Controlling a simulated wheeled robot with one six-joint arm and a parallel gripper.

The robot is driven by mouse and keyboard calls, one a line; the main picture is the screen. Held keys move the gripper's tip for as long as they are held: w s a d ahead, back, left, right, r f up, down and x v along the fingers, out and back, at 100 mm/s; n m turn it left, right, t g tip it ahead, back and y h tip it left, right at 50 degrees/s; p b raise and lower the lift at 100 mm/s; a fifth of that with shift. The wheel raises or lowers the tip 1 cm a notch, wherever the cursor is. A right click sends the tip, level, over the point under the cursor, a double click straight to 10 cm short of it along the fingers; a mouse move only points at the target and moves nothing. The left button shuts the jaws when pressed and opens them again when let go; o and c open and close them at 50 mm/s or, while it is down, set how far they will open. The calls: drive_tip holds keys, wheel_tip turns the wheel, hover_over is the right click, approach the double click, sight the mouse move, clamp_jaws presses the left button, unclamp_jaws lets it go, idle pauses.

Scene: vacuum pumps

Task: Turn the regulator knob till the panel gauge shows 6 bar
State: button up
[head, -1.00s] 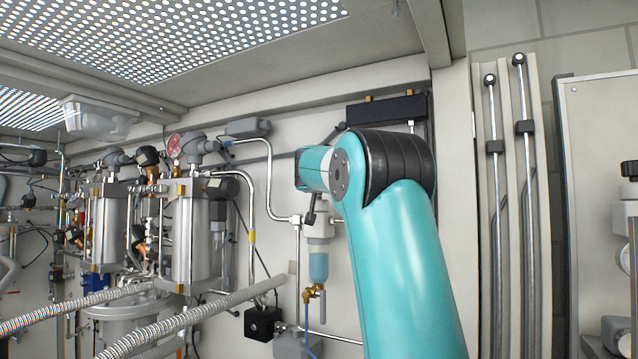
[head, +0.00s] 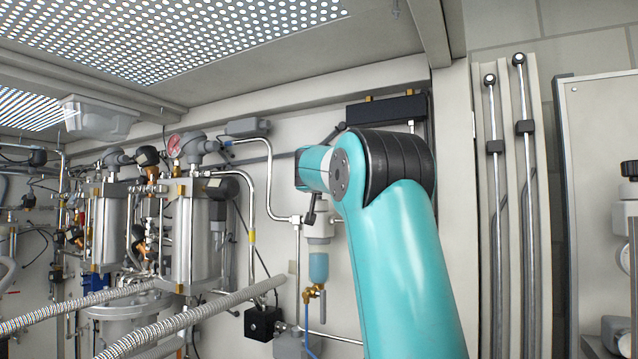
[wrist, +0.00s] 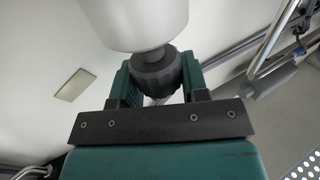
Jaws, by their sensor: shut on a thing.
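In the wrist view my gripper (wrist: 156,76) is shut on a dark, ribbed regulator knob (wrist: 157,72), with one teal finger on each side. A pale cylindrical body (wrist: 136,20) adjoins the knob at the top of the picture. In the head view a white regulator unit with a blue bowl (head: 319,267) hangs on the wall behind the end of my teal arm. My arm hides the knob there. I cannot make out a panel gauge or its reading in either view.
A red-faced dial (head: 174,146) sits by the metal cylinders (head: 197,235) at the left. A ribbed hose (head: 205,310) runs across the lower left. A dark manifold block (head: 387,110) is on the wall above my arm. Vertical rods (head: 495,200) stand to the right.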

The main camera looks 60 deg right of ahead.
drive_tip(key=o, duration=0.9)
drive_tip(key=shift+s+a+f+b, duration=0.15)
drive_tip(key=shift+s+a+b, duration=0.1)
drive_tip(key=shift+a+b, duration=0.25)
drive_tip(key=b+v, duration=0.8)
drive_tip(key=v, duration=0.8)
drive_tip(key=shift+s+a, duration=0.1)
drive_tip(key=shift+s, duration=0.05)
